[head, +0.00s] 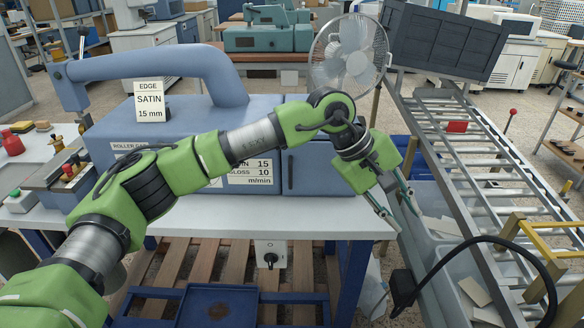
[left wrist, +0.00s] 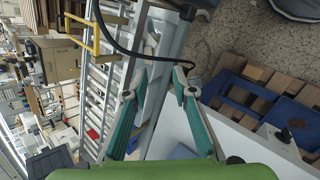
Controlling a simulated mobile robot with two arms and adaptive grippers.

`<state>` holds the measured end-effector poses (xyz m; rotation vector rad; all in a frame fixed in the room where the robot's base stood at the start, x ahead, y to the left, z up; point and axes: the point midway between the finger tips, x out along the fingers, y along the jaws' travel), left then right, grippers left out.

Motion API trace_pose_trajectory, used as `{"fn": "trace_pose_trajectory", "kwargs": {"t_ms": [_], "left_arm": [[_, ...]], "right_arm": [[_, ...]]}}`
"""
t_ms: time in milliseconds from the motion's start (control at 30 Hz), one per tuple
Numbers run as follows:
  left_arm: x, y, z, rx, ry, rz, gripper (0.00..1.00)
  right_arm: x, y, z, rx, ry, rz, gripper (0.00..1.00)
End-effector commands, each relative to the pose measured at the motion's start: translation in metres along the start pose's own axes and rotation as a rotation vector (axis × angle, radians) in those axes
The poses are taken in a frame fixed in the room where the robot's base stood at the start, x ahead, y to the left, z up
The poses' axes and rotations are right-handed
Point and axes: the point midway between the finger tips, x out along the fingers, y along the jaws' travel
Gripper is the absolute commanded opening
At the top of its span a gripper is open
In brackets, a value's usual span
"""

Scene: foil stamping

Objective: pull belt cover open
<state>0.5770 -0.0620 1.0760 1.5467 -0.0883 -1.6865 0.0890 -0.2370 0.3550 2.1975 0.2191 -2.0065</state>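The blue machine (head: 185,115) stands on the white table. Its right-hand section has a front panel (head: 335,165) with a thin dark upright handle (head: 290,172) near its left edge; this looks like the belt cover, and it appears closed. My left arm crosses in front of the machine and hides part of it. My left gripper (head: 399,215) is right of the panel, past the table's right edge, pointing down. Its fingers are apart and empty, as the left wrist view also shows (left wrist: 160,80). My right gripper is in neither view.
The white table (head: 250,215) has a clear strip before the machine. A roller conveyor (head: 490,165) runs along the right, with a grey bin (head: 450,265) and black cable (head: 500,240) near the gripper. A fan (head: 350,55) stands behind.

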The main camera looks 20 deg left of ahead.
Motion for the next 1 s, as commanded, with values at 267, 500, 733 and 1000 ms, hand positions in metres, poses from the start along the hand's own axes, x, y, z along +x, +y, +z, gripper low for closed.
{"fn": "trace_pose_trajectory", "kwargs": {"t_ms": [267,500,733,1000], "left_arm": [[-0.153,-0.049,-0.125,0.208,0.496,-0.446,0.25],[-0.212,-0.066,-0.147,0.212,0.610,-0.593,0.25],[-0.193,-0.080,-0.164,0.211,0.608,-0.596,0.25],[-0.155,-0.106,-0.198,0.209,0.607,-0.595,0.25]], "right_arm": [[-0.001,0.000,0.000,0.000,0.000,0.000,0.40],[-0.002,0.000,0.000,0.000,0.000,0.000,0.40],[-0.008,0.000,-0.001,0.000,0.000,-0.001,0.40],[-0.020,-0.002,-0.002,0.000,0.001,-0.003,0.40]]}}
